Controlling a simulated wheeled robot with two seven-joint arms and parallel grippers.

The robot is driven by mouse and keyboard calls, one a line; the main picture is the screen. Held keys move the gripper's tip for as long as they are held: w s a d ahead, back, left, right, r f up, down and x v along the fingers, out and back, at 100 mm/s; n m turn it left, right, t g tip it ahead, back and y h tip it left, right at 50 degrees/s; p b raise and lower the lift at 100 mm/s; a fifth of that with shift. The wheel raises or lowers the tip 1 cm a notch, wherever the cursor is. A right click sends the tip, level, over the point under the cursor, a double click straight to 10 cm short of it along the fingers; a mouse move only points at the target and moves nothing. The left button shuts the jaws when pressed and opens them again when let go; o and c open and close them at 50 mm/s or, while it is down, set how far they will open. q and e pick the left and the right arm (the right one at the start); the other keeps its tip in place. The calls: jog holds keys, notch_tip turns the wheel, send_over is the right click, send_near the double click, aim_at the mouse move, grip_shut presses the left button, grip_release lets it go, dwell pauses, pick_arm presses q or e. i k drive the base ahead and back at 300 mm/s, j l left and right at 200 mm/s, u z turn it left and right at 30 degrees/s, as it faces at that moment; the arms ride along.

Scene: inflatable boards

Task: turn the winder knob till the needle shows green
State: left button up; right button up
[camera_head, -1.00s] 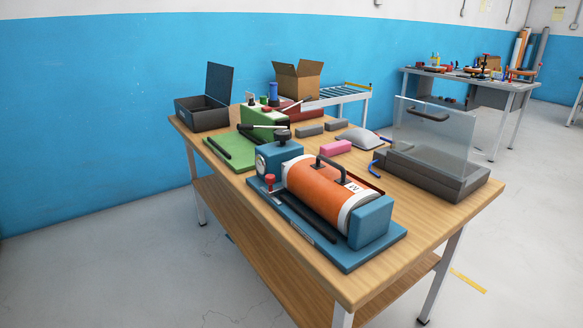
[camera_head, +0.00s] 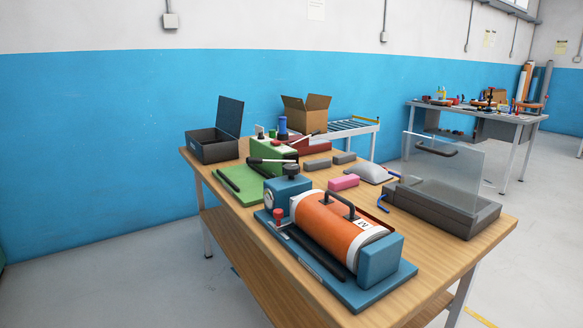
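A winder with an orange roll (camera_head: 330,223) stands on a blue base plate (camera_head: 357,293) at the near end of the wooden table. Its blue end housing (camera_head: 286,196) carries a dark knob (camera_head: 291,170) on top and a round pale gauge (camera_head: 269,199) on its face. The gauge is too small to read the needle. A red-topped part (camera_head: 278,215) stands beside the housing. A dark handle (camera_head: 340,205) arches over the roll. Neither of my grippers is in view, and nothing touches the winder.
A grey case with a raised clear lid (camera_head: 444,185) stands right of the winder. Behind are a green mat (camera_head: 240,184), a pink block (camera_head: 343,182), grey blocks (camera_head: 318,164) and an open black box (camera_head: 213,147). A cardboard box (camera_head: 305,113) stands farther back.

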aim_at(290, 170)
jog(key=i+j+z, duration=0.55)
jog(key=j+z, duration=0.3)
jog(key=i+j+z, duration=0.3)
jog(key=j, duration=0.2)
jog(key=j+z, duration=0.25)
jog(key=j, duration=0.15)
jog(key=j+z, duration=0.3)
jog(key=j, duration=0.15)
